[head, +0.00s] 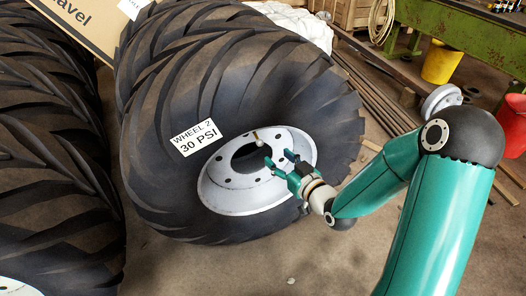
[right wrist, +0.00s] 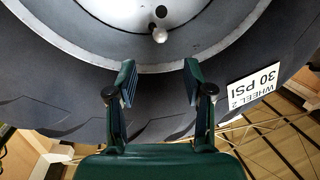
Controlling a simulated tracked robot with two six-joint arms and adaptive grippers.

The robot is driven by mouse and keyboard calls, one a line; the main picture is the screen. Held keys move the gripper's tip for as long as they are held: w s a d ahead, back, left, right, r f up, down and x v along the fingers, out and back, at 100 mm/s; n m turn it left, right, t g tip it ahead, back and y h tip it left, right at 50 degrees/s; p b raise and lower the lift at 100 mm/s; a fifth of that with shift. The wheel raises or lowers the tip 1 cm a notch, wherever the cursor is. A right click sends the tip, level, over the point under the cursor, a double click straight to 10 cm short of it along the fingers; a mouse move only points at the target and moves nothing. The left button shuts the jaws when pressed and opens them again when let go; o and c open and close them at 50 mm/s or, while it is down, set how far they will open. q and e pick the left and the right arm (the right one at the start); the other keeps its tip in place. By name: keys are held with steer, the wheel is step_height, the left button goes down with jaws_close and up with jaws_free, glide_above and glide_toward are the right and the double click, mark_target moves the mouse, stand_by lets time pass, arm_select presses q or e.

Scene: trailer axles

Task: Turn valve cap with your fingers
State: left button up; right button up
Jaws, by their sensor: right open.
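The valve (head: 257,138) is a small stem with a pale cap, sticking out by the upper rim of the white wheel hub (head: 232,199). In the right wrist view the valve cap (right wrist: 159,35) shows as a rounded light tip above and between my fingers, apart from them. My right gripper (head: 277,163) is open and empty in front of the hub, a little below and right of the valve in the head view. Its two fingers also show in the right wrist view (right wrist: 158,82). My left gripper is not in view.
The hub sits in a big black tyre (head: 300,90) with a label (head: 196,139) reading "WHEEL 2 30 PSI". Another large tyre (head: 50,150) stands at the left. A yellow bucket (head: 441,62), a red container (head: 512,125) and planks (head: 365,95) lie at the right.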

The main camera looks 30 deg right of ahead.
mark_target(262, 144)
steer(key=w, duration=0.3)
steer(key=w+f, duration=0.1)
steer(key=w, duration=0.3)
steer(key=w+b, duration=0.1)
steer(key=w, duration=0.2)
steer(key=shift+w+d+f, duration=0.2)
steer(key=shift+w+f, duration=0.05)
steer(key=shift+f, duration=0.05)
steer(key=shift+c, duration=0.4)
jaws_close()
steer(key=c, duration=0.6)
jaws_free()
jaws_close()
